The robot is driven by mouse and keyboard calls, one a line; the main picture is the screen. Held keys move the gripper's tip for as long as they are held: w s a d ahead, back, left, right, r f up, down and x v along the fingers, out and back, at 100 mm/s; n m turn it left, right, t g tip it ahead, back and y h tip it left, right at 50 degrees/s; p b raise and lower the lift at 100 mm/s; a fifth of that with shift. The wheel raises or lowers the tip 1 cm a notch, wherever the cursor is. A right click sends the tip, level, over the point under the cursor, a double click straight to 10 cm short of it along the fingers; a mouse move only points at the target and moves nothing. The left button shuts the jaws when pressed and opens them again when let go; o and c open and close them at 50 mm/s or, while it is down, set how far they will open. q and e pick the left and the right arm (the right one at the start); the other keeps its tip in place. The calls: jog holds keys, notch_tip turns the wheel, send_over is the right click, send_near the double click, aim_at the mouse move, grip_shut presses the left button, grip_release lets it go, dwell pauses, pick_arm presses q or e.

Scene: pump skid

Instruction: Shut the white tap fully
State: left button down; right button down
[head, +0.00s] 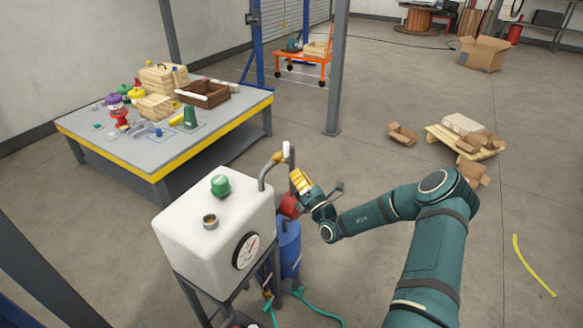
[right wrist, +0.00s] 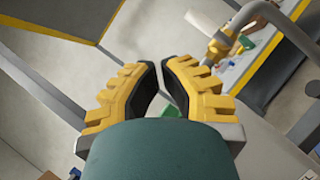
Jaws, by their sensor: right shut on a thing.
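The white tap (head: 286,149) stands at the end of a bent grey pipe on the white tank (head: 205,228). Its white handle points up above a brass body. The brass body and pipe also show in the right wrist view, where the brass part (right wrist: 222,45) is beyond the right finger. My right gripper (head: 299,178) is just below and to the right of the tap. In the right wrist view its yellow fingers (right wrist: 161,68) are nearly together. What they hold is hidden, and I cannot tell whether they touch the tap. My left gripper is out of view.
A red part (head: 290,206) is close below my right gripper, above a blue drum (head: 289,248). The tank has a green cap (head: 220,186) and a dial gauge (head: 246,250). A cluttered workbench (head: 150,170) stands behind.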

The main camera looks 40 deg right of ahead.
jog(key=shift+s+a+r, duration=0.1)
jog(key=shift+s+a, duration=0.1)
jog(key=shift+s, duration=0.65)
jog(key=shift+s+a+r, duration=0.1)
jog(key=shift+s+a, duration=0.05)
jog(key=shift+s, duration=0.7)
jog(key=shift+s, duration=0.1)
